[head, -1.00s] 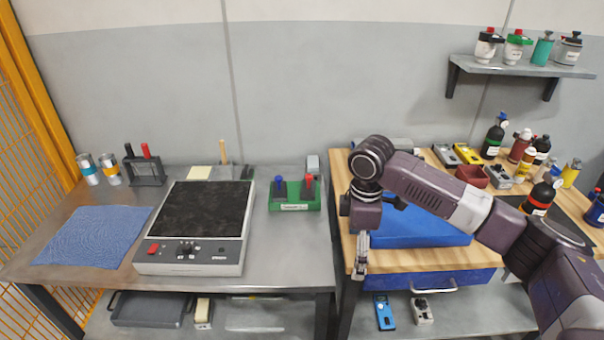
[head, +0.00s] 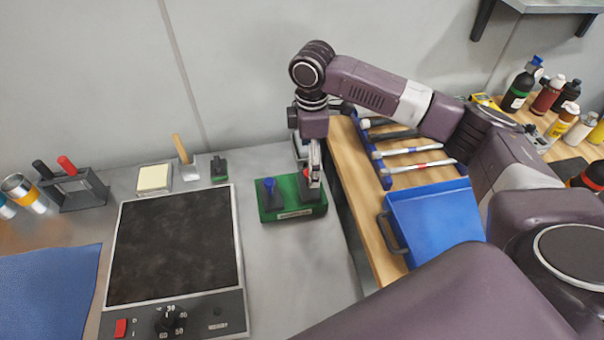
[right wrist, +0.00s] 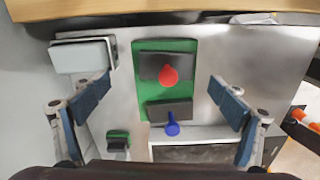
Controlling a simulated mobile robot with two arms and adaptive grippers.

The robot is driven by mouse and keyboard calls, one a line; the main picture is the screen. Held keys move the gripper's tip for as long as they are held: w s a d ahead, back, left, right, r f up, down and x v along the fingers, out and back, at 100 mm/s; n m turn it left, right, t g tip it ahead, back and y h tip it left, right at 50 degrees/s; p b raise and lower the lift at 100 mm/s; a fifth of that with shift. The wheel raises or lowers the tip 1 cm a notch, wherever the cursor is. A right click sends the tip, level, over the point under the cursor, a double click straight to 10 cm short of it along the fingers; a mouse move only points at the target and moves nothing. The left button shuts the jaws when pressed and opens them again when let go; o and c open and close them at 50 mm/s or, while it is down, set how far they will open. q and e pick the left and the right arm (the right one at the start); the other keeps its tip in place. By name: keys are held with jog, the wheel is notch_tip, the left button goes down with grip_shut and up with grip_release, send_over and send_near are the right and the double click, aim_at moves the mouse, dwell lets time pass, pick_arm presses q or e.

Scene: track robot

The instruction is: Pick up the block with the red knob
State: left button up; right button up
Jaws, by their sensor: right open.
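The dark grey block (right wrist: 150,62) with the red knob (right wrist: 168,76) sits in a green base (head: 267,213) on the grey bench. A similar block with a blue knob (head: 269,184) is beside it in the same base, also seen in the right wrist view (right wrist: 172,126). My right gripper (head: 314,178) is pointed down over the red-knob block and partly hides it in the head view. In the right wrist view its fingers (right wrist: 160,82) are spread wide on either side of the base, with nothing between them held. My left gripper is out of view.
A small dark-and-green item (head: 219,169), a yellow pad (head: 154,178) and a grey box (right wrist: 84,56) are nearby. A blue tray (head: 435,225) lies on the wooden bench to the right.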

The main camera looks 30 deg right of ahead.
jog(key=shift+s+f, duration=0.35)
jog(key=shift+f, duration=0.55)
jog(key=f, duration=0.3)
jog(key=f+p, duration=0.1)
jog(key=f, duration=0.1)
jog(key=shift+s+a, duration=0.15)
jog(key=shift+a, duration=0.2)
jog(key=c, duration=1.7)
jog(key=shift+r, duration=0.1)
jog(key=shift+c, duration=0.9)
